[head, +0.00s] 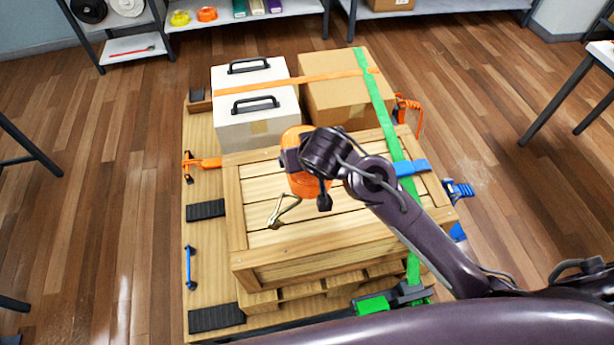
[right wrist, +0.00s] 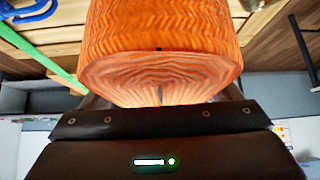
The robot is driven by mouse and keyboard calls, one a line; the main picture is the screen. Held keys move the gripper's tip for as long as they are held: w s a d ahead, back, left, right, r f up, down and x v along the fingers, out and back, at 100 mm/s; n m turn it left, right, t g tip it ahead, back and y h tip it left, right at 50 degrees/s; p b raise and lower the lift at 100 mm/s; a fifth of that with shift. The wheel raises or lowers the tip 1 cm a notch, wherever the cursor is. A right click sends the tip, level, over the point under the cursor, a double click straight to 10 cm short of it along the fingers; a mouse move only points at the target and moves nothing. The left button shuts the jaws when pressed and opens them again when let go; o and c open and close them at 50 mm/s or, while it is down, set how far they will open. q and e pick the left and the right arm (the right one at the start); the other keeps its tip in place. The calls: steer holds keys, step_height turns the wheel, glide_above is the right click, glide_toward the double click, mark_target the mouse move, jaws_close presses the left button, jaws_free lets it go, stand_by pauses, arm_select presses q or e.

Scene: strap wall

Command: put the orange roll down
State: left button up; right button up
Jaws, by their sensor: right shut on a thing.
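The orange roll (head: 302,185) is a thick orange coil with a ribbed, woven-looking surface. My right gripper (head: 313,162) is shut on it and holds it over the rear middle of the wooden crate (head: 238,220). In the right wrist view the roll (right wrist: 160,40) fills the top middle, directly at the jaws. The gripper and wrist hide part of the roll in the head view. I cannot tell whether its underside touches the crate lid. My left gripper is not in view.
A white case (head: 245,128) with black handles and a cardboard box (head: 335,103) stand behind the crate. An orange strap and a green strap (head: 388,118) cross the load. A brass-coloured hook (head: 282,211) lies on the crate lid, whose front left is otherwise clear.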

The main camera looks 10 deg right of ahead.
mark_target(317, 184)
step_height(317, 184, down, 5)
steer(key=shift+w+f, duration=0.1)
step_height(317, 184, down, 3)
steer(key=shift+r, duration=0.1)
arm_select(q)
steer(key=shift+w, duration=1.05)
arm_select(e)
steer(key=shift+f, duration=0.5)
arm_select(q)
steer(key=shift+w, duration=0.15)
arm_select(e)
steer(key=o, duration=1.2)
steer(key=shift+f, duration=0.15)
steer(key=b+v, duration=0.1)
steer(key=v, duration=1.1)
steer(key=shift+b, duration=0.4)
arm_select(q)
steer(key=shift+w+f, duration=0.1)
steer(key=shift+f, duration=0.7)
